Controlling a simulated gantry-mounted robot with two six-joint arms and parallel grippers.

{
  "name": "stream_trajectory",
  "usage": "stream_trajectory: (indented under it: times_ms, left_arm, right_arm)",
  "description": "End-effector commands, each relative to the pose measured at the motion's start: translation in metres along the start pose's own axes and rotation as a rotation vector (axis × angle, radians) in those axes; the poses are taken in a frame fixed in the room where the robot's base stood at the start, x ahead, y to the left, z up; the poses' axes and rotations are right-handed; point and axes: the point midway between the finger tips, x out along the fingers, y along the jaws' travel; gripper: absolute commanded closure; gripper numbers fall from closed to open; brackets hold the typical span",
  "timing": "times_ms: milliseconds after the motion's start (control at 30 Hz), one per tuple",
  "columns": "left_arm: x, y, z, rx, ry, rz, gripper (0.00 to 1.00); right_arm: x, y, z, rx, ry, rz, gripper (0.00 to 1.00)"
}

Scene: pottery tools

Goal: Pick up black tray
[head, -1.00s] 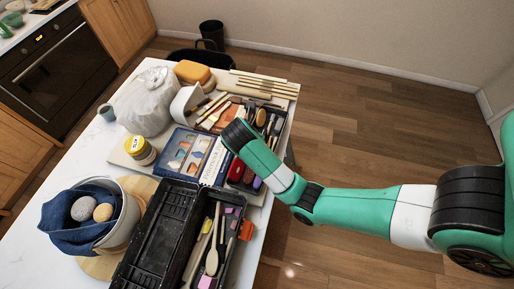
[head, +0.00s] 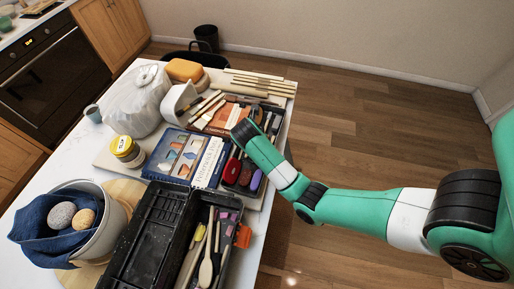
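A narrow black tray (head: 229,187) lies near the table's right edge. It holds a red-handled tool (head: 232,167) and other small tools, and its far part is partly hidden by my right arm. A larger open black toolbox (head: 146,237) is in the near part of the table, with wooden and pink tools in its right half. My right arm reaches in from the right, and its black end (head: 244,131) is over the far part of the narrow tray. The fingers of my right gripper are hidden, so its opening and any contact cannot be told. My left gripper is not in view.
A paint set (head: 186,154) and a yellow-labelled jar (head: 127,151) are left of the narrow tray. A bucket with a blue cloth (head: 40,228) stands at lower left. Brushes and wooden sticks (head: 258,83) crowd the far end. Wooden floor is clear to the right.

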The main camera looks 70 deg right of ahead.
Motion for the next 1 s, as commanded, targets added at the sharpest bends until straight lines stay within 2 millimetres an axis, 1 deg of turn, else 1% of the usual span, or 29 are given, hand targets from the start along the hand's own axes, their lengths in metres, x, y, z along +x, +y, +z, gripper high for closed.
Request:
stream_trajectory:
  times_ms: [633, 667, 700, 867, 900, 967, 1000]
  left_arm:
    - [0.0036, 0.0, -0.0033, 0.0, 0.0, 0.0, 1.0]
    - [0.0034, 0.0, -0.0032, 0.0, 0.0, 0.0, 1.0]
    - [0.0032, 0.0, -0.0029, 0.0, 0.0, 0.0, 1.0]
    - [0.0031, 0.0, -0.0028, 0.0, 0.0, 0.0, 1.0]
    - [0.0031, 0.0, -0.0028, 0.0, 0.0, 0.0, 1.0]
    - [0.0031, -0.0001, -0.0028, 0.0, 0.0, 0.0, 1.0]
    - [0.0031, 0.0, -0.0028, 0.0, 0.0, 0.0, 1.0]
  right_arm:
    - [0.003, 0.0001, -0.002, 0.0, 0.0, 0.0, 0.44]
    - [0.0033, 0.0001, -0.0022, 0.0, 0.0, 0.0, 0.46]
    - [0.0035, 0.0002, -0.0023, 0.0, 0.0, 0.001, 0.53]
    - [0.0035, 0.0002, -0.0024, 0.0, 0.0, 0.001, 0.82]
    - [0.0035, 0.0002, -0.0024, 0.0, 0.0, 0.001, 0.89]
    - [0.0035, 0.0002, -0.0024, 0.0, 0.0, 0.001, 1.0]
    - [0.0035, 0.0003, -0.0024, 0.0, 0.0, 0.001, 1.0]
